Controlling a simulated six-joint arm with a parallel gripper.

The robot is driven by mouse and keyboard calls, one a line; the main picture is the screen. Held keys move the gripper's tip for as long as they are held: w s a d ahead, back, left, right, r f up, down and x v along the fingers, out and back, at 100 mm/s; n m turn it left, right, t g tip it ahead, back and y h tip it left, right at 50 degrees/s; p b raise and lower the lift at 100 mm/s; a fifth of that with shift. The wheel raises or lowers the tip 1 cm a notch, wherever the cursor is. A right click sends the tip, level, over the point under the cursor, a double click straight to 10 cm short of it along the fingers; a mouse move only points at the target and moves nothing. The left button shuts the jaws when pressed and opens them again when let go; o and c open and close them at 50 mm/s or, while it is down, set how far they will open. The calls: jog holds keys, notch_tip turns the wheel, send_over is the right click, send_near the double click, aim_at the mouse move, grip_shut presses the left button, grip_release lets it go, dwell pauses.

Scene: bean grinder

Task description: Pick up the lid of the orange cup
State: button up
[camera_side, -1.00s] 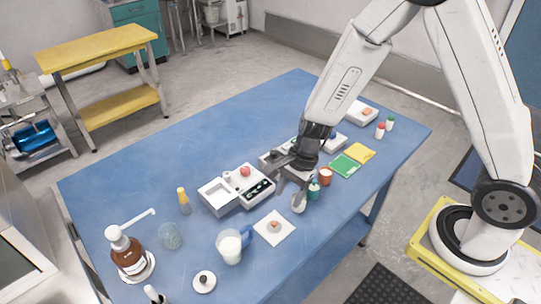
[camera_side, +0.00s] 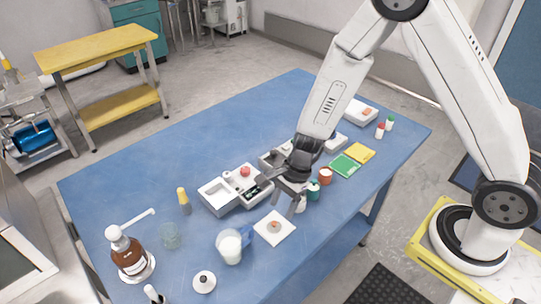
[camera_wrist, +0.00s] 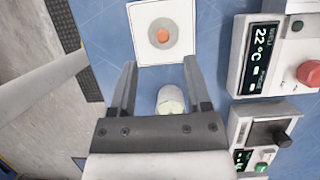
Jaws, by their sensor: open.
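The orange cup (camera_side: 325,176) stands to the right of my gripper in the side view, apart from it; its pale top is too small to tell whether it is a lid. A white square pad (camera_side: 274,228) carries a grey disc with an orange centre (camera_side: 274,226); the disc also shows at the top of the wrist view (camera_wrist: 161,35). In the wrist view, a pale small container (camera_wrist: 170,100) shows between the open fingers (camera_wrist: 159,72), not visibly gripped.
A mug of white liquid (camera_side: 230,246), a black-knobbed lid (camera_side: 204,282) and a brown bottle (camera_side: 128,255) are nearer the front left. The table's back left is clear.

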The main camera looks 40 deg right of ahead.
aim_at(276, 222)
jog(key=shift+f, duration=0.15)
jog(key=shift+x, duration=2.45)
jog(key=shift+w, duration=0.15)
grip_shut()
